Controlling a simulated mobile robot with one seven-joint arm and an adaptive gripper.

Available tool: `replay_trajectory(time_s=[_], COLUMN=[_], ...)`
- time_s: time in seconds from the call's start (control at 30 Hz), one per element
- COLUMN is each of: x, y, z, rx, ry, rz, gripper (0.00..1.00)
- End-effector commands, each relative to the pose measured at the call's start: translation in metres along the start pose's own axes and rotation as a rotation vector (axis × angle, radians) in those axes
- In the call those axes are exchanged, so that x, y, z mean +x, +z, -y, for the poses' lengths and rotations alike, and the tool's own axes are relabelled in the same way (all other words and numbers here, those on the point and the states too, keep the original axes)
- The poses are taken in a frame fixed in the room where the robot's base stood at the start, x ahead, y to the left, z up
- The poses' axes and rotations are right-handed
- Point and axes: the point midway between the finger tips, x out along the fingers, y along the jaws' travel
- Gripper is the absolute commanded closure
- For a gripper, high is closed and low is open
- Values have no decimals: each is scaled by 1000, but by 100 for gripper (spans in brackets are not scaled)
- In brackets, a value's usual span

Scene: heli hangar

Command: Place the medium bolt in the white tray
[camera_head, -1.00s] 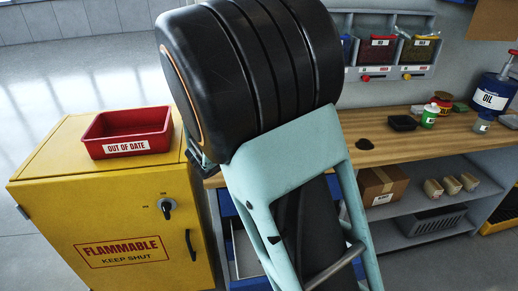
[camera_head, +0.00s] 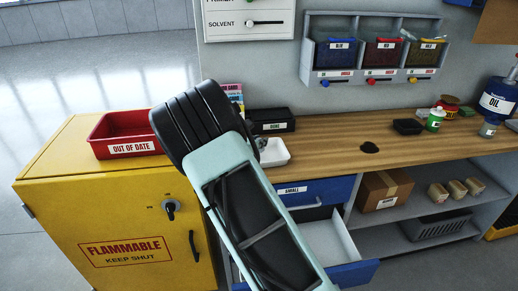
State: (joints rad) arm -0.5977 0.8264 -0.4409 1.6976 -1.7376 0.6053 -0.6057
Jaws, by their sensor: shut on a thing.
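The white tray (camera_head: 276,153) is on the wooden bench, just right of my arm, and its left part is hidden. A small part of my gripper (camera_head: 262,144) shows past my arm at the tray's left side, over or beside it; I cannot tell which. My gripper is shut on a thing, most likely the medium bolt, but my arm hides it. I see no bolt. An open blue drawer (camera_head: 358,272) with a pale inside is under the bench, below a shut drawer marked SMALL (camera_head: 310,190).
A red OUT OF DATE bin (camera_head: 112,148) stands on the yellow flammables cabinet (camera_head: 60,188) at left. A black bin (camera_head: 272,114) is behind the tray.

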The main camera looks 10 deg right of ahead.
Motion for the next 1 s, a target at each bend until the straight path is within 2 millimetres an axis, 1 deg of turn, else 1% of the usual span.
replay_trajectory(time_s=[0.03, 0.2, 0.27, 0.47, 0.6, 0.63, 0.77, 0.8, 1.0], x=[4, 14, 15, 15, 16, 16, 16, 16, 16], y=[-2, -27, -30, -29, -33, -34, -33, -33, -33], z=[-1, -1, -1, -1, -1, -1, -1, -1, -1], rx=[-1, -3, 0, 1, 1, 1, 0, 0, 0], ry=[-1, -2, -1, 0, 0, 0, 0, 0, 0], rz=[1, 0, 1, 2, 1, -1, -1, -1, -1], gripper=[100, 100, 100, 100, 100, 83, 68, 66, 66])
